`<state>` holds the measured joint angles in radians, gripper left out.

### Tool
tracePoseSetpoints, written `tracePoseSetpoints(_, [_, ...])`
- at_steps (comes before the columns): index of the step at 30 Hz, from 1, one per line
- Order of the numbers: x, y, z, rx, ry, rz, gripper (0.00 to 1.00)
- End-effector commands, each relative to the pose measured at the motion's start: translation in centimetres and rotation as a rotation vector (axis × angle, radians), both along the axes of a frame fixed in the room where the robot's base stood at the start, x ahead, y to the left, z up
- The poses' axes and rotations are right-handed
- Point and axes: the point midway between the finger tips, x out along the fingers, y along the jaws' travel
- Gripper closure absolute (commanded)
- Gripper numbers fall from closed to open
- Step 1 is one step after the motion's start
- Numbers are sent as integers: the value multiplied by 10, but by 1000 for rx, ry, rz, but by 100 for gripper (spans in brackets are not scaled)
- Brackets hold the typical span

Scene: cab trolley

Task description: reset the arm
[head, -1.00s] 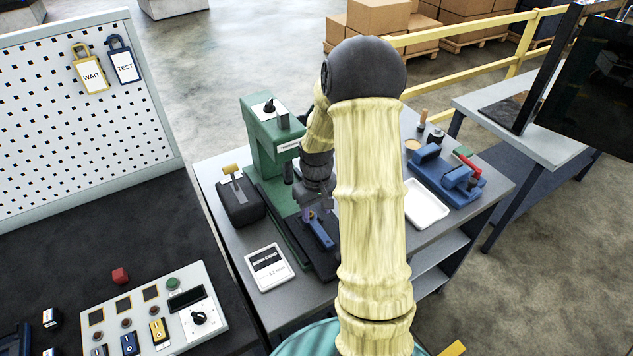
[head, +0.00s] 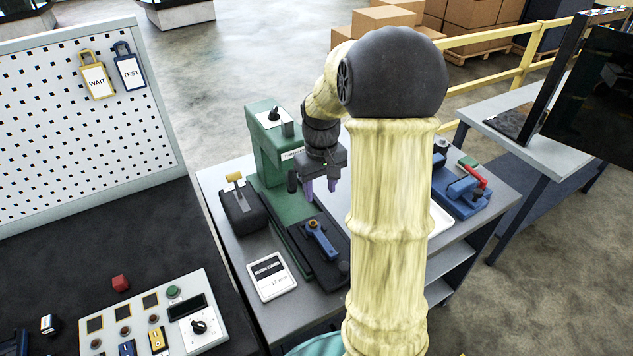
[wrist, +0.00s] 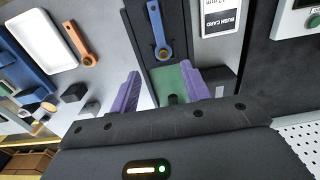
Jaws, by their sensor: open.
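My gripper (head: 320,188) is open and empty, its purple fingers pointing down beside the green press (head: 268,150). In the wrist view my gripper (wrist: 160,92) shows its two fingers wide apart with nothing between them. A blue lever-like part (head: 320,240) with an orange-brown knob lies on the dark base of the press, below and in front of the fingers and apart from them. It also shows in the wrist view (wrist: 158,28). My yellow-sleeved arm hides part of the bench to the right.
A white tray (wrist: 42,38) and an orange part (wrist: 82,42) lie across the bench. A blue fixture (head: 461,192) is at right. A control panel (head: 150,315) is front left.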

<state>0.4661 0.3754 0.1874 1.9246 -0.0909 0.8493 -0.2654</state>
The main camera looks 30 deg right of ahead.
Motion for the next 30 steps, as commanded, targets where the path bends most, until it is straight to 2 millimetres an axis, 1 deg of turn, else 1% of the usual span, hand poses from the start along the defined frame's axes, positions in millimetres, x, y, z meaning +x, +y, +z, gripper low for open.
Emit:
tracePoseSetpoints(7, [-1, 2, 0, -1, -1, 1, 53])
tracePoseSetpoints(11, [-8, 18, 0, -7, -16, 4, 53])
tracePoseSetpoints(14, [-22, 42, -1, -17, -47, 7, 53])
tracePoseSetpoints(17, [-44, 72, -3, -24, -89, 6, 53])
tracePoseSetpoints(18, [-55, 83, -5, -24, -109, 2, 53])
tracePoseSetpoints(20, [-70, 98, -7, -22, -138, -3, 53])
tracePoseSetpoints(21, [-82, 107, -8, -20, -157, -7, 53])
tracePoseSetpoints(24, [-105, 125, -12, -8, -198, -18, 53])
tracePoseSetpoints(26, [-116, 131, -14, -3, -214, -25, 53])
tracePoseSetpoints(27, [-121, 134, -15, 1, -224, -28, 53])
tracePoseSetpoints(30, [-126, 136, -16, 4, -232, -34, 53])
